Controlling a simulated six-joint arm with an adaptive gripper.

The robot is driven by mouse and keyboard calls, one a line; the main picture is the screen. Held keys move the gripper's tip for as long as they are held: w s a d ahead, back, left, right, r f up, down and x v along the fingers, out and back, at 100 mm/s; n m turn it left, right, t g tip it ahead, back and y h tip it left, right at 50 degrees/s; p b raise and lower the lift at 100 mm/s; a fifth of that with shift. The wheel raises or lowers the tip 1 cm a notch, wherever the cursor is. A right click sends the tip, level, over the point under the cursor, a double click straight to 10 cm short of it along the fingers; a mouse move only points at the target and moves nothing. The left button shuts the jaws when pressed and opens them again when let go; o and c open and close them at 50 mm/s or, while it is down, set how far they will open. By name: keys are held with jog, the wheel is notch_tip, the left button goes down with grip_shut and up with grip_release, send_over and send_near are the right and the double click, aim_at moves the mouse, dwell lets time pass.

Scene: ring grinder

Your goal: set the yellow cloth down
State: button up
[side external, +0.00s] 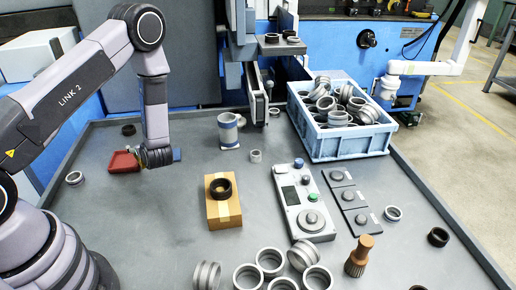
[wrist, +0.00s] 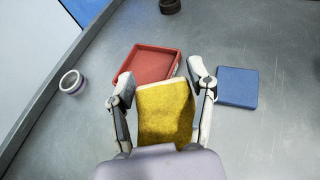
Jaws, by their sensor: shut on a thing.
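The yellow cloth (wrist: 165,112) is a folded, pad-like piece between the two fingers of my gripper (wrist: 161,88) in the wrist view. The gripper is shut on it. The red tray (wrist: 143,64) lies just beyond the cloth, and the cloth covers part of its near side in that view. A blue square pad (wrist: 237,87) lies to the right of the fingers. In the side view my gripper (side external: 157,160) is low over the table, between the red tray (side external: 124,161) and the blue pad (side external: 177,155). The cloth is hard to make out there, and I cannot tell whether it touches the table.
A metal ring (wrist: 71,82) lies left of the tray, and a dark ring (wrist: 170,6) lies beyond it. The blue crate (side external: 350,148) holds several rings.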

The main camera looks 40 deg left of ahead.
aim_at(134, 189)
jog(key=s+f+n+g, duration=0.1)
jog(key=s, duration=0.1)
jog(key=s+d+f+n+g, duration=0.1)
jog(key=s, duration=0.1)
jog(key=s+f+n+g, duration=0.1)
jog(key=s+f, duration=0.1)
jog(key=s, duration=0.1)
jog(key=shift+d+f+g, duration=0.1)
jog(key=shift+d+g, duration=0.1)
jog(key=shift+g, duration=0.1)
jog(key=shift+f, duration=2)
jog(key=o, duration=1)
jog(key=shift+f, duration=0.15)
